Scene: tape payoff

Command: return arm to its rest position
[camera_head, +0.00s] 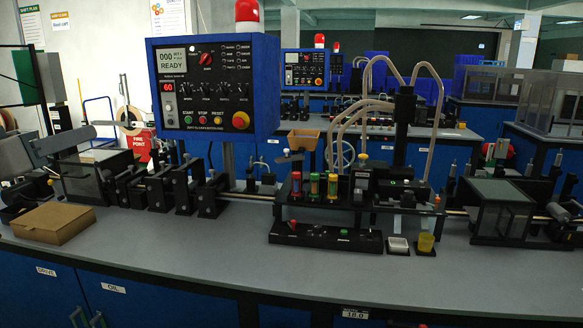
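No held object can be made out. My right gripper is not in view.
A brown cardboard box (54,222) lies on the grey bench (180,262) at the left. A blue control panel (213,88) stands behind. A black station with coloured vials (322,190) and a yellow cup (426,242) is right of centre. The bench front is clear.

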